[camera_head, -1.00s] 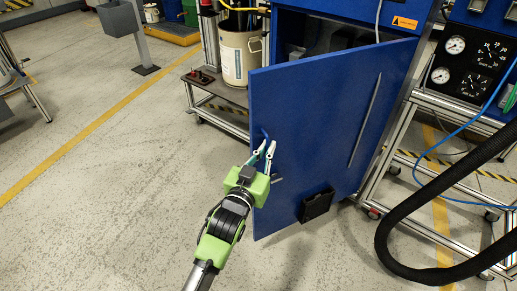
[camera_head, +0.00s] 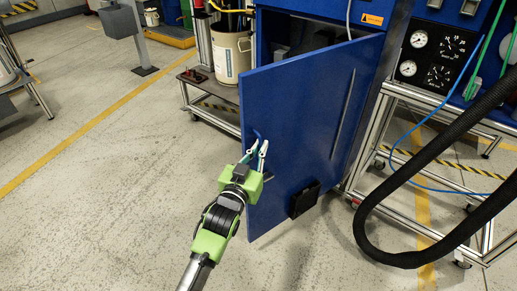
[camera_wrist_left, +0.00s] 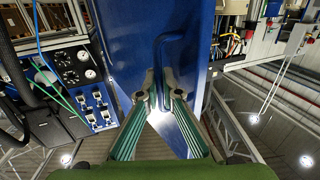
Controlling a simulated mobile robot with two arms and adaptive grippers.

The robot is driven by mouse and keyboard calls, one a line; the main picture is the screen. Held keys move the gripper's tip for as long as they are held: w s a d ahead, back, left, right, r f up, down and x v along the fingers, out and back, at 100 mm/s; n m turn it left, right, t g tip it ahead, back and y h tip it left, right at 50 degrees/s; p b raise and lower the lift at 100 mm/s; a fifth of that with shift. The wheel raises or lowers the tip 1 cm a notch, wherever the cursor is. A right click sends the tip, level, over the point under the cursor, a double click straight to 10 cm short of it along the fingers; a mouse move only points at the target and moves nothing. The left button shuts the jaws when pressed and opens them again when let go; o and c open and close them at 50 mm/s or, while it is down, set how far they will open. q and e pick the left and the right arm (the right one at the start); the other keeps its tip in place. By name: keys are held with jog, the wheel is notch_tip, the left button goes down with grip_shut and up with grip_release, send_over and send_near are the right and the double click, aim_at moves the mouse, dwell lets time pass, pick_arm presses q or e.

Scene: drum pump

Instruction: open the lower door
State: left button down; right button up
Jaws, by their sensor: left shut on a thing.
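The lower door (camera_head: 300,125) is a blue panel on the blue cabinet. It stands partly open, swung out toward me, with a dark gap above its top edge. It also shows in the left wrist view (camera_wrist_left: 123,55). A blue bar handle (camera_wrist_left: 163,55) is on the door and runs down between my fingers. My left gripper (camera_head: 258,147) is at the door's left edge side, shut on the handle; it also shows in the left wrist view (camera_wrist_left: 159,97). The fingers partly hide the handle. My right gripper is not in view.
A thick black hose (camera_head: 400,258) loops across the floor at the right, near a metal frame cart with a gauge panel (camera_head: 437,55). A beige bucket (camera_head: 231,52) stands on a low cart behind the door's left edge. The floor left of my arm is clear.

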pick_arm(q)
jog(key=shift+r, duration=0.1)
jog(key=c, duration=2.5)
grip_release()
jog(key=shift+c, duration=0.2)
jog(key=shift+s, duration=0.1)
jog(key=v, duration=1.1)
jog(key=shift+s, duration=0.35)
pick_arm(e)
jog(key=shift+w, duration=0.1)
pick_arm(q)
jog(key=shift+a, duration=0.15)
